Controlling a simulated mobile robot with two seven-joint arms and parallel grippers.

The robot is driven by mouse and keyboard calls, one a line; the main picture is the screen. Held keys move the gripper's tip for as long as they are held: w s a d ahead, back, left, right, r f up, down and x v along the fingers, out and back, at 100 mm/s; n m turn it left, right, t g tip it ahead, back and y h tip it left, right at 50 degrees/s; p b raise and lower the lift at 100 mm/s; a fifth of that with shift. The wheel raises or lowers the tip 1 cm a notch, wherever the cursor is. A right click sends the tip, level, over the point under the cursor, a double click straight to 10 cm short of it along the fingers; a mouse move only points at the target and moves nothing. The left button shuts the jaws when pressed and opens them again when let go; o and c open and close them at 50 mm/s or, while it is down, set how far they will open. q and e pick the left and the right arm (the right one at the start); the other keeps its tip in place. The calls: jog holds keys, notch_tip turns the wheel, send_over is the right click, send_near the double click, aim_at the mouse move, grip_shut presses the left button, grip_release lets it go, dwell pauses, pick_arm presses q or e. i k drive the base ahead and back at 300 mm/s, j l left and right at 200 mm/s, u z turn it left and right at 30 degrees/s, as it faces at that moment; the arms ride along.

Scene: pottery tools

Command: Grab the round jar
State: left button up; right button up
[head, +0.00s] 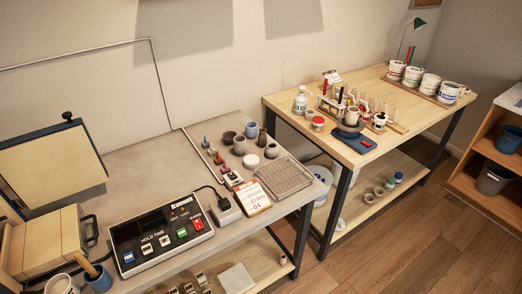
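I cannot tell for sure which object is the round jar. A small round white jar with a red top (318,124) stands near the front left of the wooden table (283,103). On the grey table (128,165), a group of small round pots includes a grey one (239,145), a pale one (251,129) and a low white one (251,161). Several larger white tubs with printed labels stand in a row at the far right of the wooden table, one of them at its right end (449,92). Neither of my grippers shows.
A control box with buttons (162,238) and a press-like machine (50,170) fill the left. A wire tray (285,178) and sign card (252,197) lie near the grey table's edge. A rack with tubes (385,112) stands on the wooden table. Wooden floor (400,235) is open at right.

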aim_at(272, 150)
jog(key=i+l, duration=0.15)
jog(key=l, duration=0.15)
jog(key=i+l, duration=0.15)
jog(key=l, duration=0.15)
jog(key=i+l, duration=0.15)
jog(key=l, duration=0.2)
jog(key=i+l, duration=0.15)
jog(key=l, duration=0.15)
